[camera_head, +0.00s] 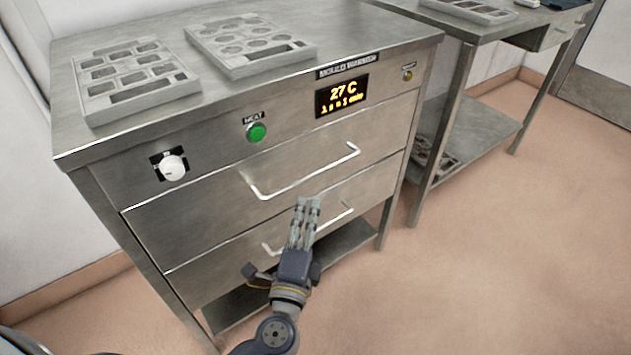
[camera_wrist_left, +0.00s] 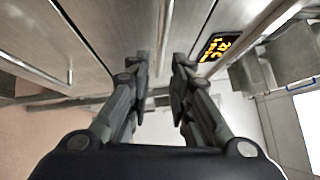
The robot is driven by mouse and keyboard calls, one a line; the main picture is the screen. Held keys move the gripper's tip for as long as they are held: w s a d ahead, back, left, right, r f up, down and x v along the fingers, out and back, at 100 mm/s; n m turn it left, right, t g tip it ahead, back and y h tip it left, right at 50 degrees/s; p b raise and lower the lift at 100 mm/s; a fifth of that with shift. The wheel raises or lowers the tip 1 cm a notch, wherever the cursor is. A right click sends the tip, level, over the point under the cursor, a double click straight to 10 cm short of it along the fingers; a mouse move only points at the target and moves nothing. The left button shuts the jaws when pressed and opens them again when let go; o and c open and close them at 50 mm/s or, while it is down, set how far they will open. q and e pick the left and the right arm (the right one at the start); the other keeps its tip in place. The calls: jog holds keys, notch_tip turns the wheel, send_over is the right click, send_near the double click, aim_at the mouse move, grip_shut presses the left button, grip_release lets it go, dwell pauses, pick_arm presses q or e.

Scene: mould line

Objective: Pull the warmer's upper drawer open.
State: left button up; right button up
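The steel warmer's upper drawer (camera_head: 215,205) is shut, its front flush with the cabinet. Its bar handle (camera_head: 310,176) runs across the front. My left gripper (camera_head: 308,201) is in front of the drawers, its fingertips appearing just below that handle in the head view. In the left wrist view the fingers (camera_wrist_left: 160,75) are apart, and the upper handle's bar (camera_wrist_left: 164,35) lies in line with the gap between them. I see no contact with the bar. The lower drawer (camera_head: 225,265) is also shut, its handle (camera_head: 335,222) partly hidden by my gripper. My right gripper is out of view.
On the warmer's top lie two grey mould trays (camera_head: 95,112) (camera_head: 290,60). A steel table (camera_head: 485,25) stands to the right. The floor in front is clear.

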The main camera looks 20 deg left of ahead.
aim_at(316, 172)
pick_arm(q)
jog(key=w, duration=0.3)
jog(key=w+r+p, duration=0.1)
jog(key=w, duration=0.3)
jog(key=w+a, duration=0.1)
jog(key=w, duration=0.2)
jog(key=shift+w+a+r, duration=0.1)
jog(key=shift+w+r, duration=0.15)
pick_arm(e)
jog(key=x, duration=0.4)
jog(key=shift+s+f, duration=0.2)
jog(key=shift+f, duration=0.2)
pick_arm(q)
grip_shut()
